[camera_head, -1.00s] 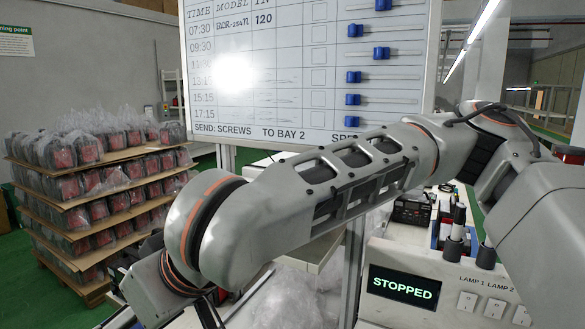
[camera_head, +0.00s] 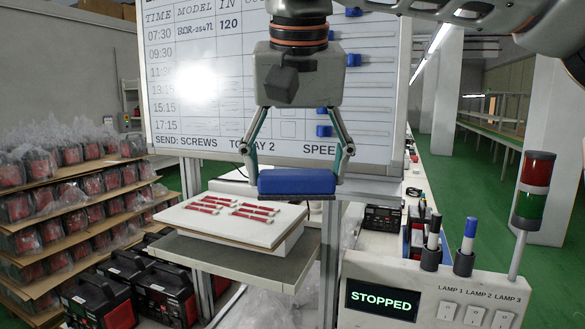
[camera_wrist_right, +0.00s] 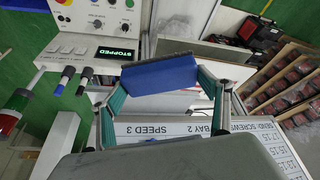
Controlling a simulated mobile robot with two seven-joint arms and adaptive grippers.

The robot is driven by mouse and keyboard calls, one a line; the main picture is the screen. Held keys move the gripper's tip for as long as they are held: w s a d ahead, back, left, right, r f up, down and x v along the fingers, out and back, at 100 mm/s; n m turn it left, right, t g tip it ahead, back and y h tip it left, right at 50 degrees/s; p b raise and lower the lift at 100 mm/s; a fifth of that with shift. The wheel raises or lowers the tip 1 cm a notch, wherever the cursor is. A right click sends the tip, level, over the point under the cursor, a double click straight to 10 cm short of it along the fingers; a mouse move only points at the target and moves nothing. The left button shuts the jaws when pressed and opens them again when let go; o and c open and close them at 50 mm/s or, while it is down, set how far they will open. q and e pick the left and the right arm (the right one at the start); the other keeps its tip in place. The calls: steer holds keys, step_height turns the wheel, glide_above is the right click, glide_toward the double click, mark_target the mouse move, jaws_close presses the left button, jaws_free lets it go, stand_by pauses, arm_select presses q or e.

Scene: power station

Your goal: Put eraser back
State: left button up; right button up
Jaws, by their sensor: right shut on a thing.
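The eraser (camera_head: 297,183) is a blue block with a dark underside. My right gripper (camera_head: 297,172) points down in front of the whiteboard (camera_head: 225,85) and is shut on the eraser, with one finger at each end. The eraser hangs level near the whiteboard's lower edge, in front of or over its tray ledge (camera_head: 375,187); I cannot tell whether it touches the ledge. The right wrist view also shows the eraser (camera_wrist_right: 160,74) between the fingers, with the whiteboard's lower lettering behind. My left gripper is not in view.
A panel (camera_head: 420,290) reading STOPPED stands at the lower right, with two markers in holders and a red-green lamp tower (camera_head: 532,190). A small table with red-and-white strips (camera_head: 235,220) is below left. Shelves of bagged red items (camera_head: 60,215) stand at left.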

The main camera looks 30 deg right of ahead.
steer(key=w+d, duration=0.1)
steer(key=w, duration=0.2)
steer(key=w+d, duration=0.2)
steer(key=w, duration=0.2)
steer(key=w+d+p, duration=0.1)
steer(key=w+d, duration=0.1)
steer(key=w, duration=0.2)
steer(key=shift+d, duration=0.2)
steer(key=w, duration=0.1)
steer(key=w+d, duration=0.1)
steer(key=w+f, duration=0.1)
steer(key=shift+w+d, duration=0.25)
steer(key=shift+d, duration=0.05)
steer(key=shift+f, duration=0.3)
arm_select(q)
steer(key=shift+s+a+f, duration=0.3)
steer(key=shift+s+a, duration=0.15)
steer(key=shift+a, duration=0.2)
arm_select(e)
steer(key=shift+s, duration=0.15)
steer(key=o, duration=0.8)
steer(key=shift+f, duration=0.1)
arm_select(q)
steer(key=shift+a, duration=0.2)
arm_select(e)
steer(key=shift+o, duration=0.9)
